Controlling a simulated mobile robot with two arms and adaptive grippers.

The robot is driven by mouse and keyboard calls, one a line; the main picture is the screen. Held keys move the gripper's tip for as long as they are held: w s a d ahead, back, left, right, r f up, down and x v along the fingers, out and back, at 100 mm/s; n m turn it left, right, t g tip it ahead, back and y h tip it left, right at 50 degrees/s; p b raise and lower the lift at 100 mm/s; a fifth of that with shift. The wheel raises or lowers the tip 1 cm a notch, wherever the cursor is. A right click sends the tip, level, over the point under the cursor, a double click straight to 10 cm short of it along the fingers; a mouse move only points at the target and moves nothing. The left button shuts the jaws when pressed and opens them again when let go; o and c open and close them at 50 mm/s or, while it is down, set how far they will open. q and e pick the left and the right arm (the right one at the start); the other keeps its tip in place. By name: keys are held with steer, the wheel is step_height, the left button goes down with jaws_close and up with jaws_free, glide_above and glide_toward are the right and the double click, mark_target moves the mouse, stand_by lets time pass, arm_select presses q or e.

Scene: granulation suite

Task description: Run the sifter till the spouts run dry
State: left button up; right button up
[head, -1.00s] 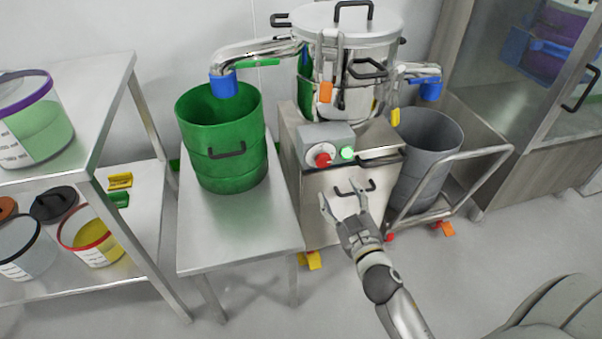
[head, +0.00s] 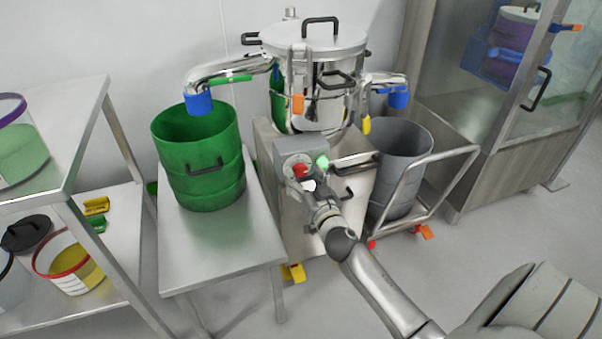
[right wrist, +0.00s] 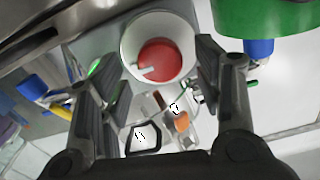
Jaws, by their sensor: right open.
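The steel sifter (head: 315,62) stands on a steel cabinet with a grey control box (head: 290,148). The box has a red knob (head: 301,171) and a lit green button (head: 323,161). My right gripper (head: 308,186) is in front of the box, close to the knob. In the right wrist view the open fingers (right wrist: 163,85) straddle the line to the red knob (right wrist: 160,58); contact cannot be told. The left spout (head: 198,102) ends over a green drum (head: 200,170), the right spout (head: 398,98) over a grey drum (head: 398,170). No flow is visible. My left gripper is out of view.
The green drum stands on a steel table (head: 225,245), the grey one on a trolley (head: 440,165). A shelf rack (head: 85,100) with tubs stands at left. A glass-fronted cabinet (head: 470,140) is at right. Floor in front is partly clear.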

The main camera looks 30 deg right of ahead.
steer(key=shift+x, duration=1.25)
steer(key=shift+c, duration=0.4)
steer(key=c, duration=0.9)
